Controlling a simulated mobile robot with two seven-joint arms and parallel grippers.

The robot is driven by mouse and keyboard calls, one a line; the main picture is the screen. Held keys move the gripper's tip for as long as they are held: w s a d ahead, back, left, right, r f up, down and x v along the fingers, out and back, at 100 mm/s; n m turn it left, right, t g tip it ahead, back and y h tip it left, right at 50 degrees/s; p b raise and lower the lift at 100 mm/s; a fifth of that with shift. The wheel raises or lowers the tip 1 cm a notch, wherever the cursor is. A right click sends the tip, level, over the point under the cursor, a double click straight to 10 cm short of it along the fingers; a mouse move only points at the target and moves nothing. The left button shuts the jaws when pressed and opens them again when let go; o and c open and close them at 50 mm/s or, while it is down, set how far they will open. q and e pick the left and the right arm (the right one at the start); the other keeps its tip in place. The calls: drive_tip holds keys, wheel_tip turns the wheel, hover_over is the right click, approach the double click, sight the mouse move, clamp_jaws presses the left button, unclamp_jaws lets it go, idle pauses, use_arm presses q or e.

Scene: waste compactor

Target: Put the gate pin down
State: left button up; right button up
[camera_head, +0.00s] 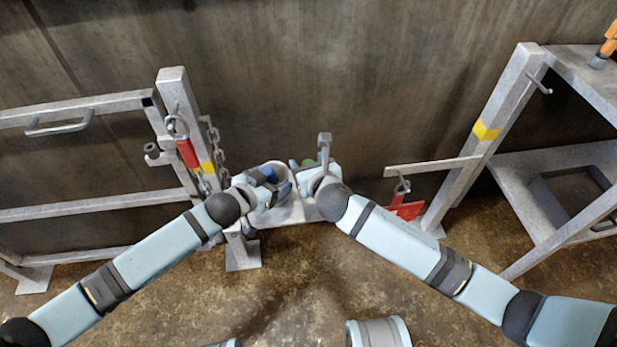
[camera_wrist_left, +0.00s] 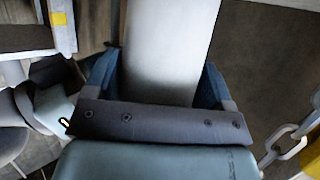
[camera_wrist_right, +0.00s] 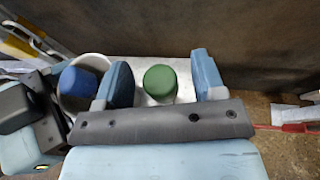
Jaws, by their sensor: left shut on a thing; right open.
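My left gripper (camera_head: 277,190) is at the middle, just right of the gate post. In the left wrist view its fingers (camera_wrist_left: 157,85) are shut on a broad pale metal piece (camera_wrist_left: 170,50); I cannot tell whether this is the gate pin. My right gripper (camera_head: 312,172) is beside it, over a small metal ledge (camera_head: 292,211). In the right wrist view its fingers (camera_wrist_right: 165,82) are open around a green cylinder (camera_wrist_right: 160,82), with gaps at both sides. An upright grey T-shaped part (camera_head: 325,146) shows by the right gripper; I cannot tell what it is.
A white cup (camera_wrist_right: 78,95) with a blue-topped thing (camera_wrist_right: 80,79) stands between the grippers. The gate post (camera_head: 176,98) carries a red tag (camera_head: 188,152) and a chain (camera_head: 212,140). A metal shelf stand (camera_head: 560,170) is at right, with red tags (camera_head: 404,208) left of it.

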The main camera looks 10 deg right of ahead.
clamp_jaws()
drive_tip(key=shift+r, duration=0.1)
wheel_tip(320, 180, up, 10)
drive_tip(key=shift+r, duration=0.1)
idle(0.4)
